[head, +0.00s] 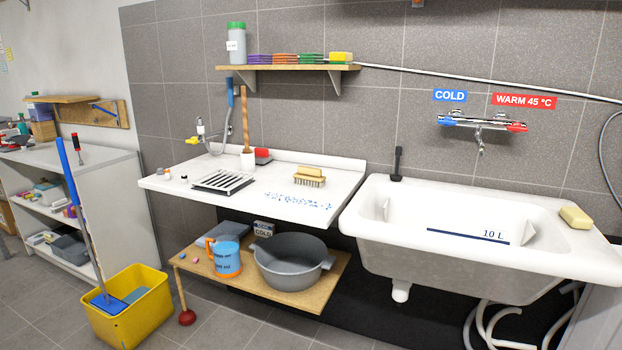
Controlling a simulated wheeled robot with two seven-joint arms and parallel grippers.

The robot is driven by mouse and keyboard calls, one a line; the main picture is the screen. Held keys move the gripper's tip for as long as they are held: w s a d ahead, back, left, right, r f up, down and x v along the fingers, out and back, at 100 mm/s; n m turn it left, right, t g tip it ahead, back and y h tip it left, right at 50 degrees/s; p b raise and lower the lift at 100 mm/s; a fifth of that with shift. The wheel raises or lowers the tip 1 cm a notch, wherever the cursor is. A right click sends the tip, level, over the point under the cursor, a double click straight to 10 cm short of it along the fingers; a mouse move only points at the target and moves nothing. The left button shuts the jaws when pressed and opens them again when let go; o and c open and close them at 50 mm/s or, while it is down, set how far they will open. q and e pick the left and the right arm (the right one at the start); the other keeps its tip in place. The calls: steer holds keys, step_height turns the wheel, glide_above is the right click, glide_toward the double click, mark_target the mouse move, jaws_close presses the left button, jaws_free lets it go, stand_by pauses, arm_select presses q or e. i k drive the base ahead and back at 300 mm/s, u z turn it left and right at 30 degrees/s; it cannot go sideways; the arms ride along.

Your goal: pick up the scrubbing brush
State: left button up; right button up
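The scrubbing brush (309,177) lies on the white counter (330,177), left of the sink. It has a tan wooden back on top and bristles pointing down onto the counter. Nothing covers it. Neither of my grippers shows in the head view.
A black-slatted rack (223,181) sits left of the brush, with a red-topped item (262,156) behind it. Blue marks (297,202) lie in front of the brush. The white sink (470,262) adjoins at right, with a black upright item (397,163) on its rim. A shelf (290,67) hangs above.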

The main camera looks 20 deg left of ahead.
mark_target(309, 176)
steer(key=u, duration=2.2)
steer(key=i, duration=2.25)
steer(key=z, duration=1.7)
